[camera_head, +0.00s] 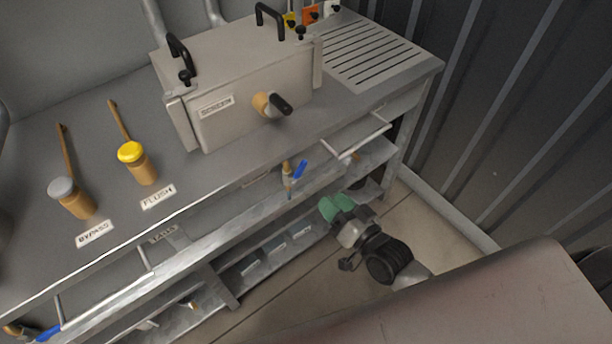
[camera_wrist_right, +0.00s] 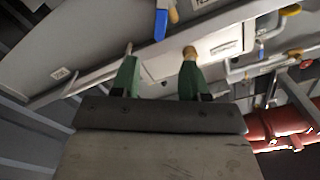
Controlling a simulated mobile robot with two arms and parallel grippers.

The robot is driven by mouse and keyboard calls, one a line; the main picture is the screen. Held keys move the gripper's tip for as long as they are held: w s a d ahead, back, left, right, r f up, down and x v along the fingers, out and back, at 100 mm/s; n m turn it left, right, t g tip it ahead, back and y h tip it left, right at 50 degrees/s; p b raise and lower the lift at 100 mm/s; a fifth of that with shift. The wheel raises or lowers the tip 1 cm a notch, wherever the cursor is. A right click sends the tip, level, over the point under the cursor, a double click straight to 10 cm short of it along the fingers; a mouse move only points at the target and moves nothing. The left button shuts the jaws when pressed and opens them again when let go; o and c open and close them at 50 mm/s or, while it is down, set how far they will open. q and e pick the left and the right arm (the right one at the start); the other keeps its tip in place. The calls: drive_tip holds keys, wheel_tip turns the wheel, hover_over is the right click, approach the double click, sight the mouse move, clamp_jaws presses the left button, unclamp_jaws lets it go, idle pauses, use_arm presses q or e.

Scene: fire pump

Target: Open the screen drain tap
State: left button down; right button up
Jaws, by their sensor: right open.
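The tap below the screen box is a small brass valve (camera_head: 287,172) with a blue lever (camera_head: 299,170), under the bench's front edge. In the right wrist view the blue lever (camera_wrist_right: 161,24) hangs at the top, beyond the fingertips. My right gripper (camera_head: 336,206), with green fingers, is below and right of the tap in the head view, apart from it. In the wrist view its fingers (camera_wrist_right: 160,75) are spread with nothing held between them. The grey screen box (camera_head: 240,125) has a "SCREEN" label and a black-handled brass knob (camera_head: 271,104). My left gripper is not visible.
The bench carries a yellow-capped flush valve (camera_head: 136,163) and a grey-capped bypass valve (camera_head: 71,198). A white rail (camera_head: 358,143) runs along the front right of the bench, near the tap. Lower shelves lie beneath. Another blue lever (camera_head: 48,332) shows at lower left. Floor (camera_head: 435,221) is open at right.

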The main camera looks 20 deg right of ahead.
sight(302, 170)
drive_tip(key=x, duration=1)
drive_tip(key=shift+w+a, duration=0.1)
drive_tip(key=shift+w, duration=0.1)
drive_tip(key=shift+c, duration=0.2)
clamp_jaws()
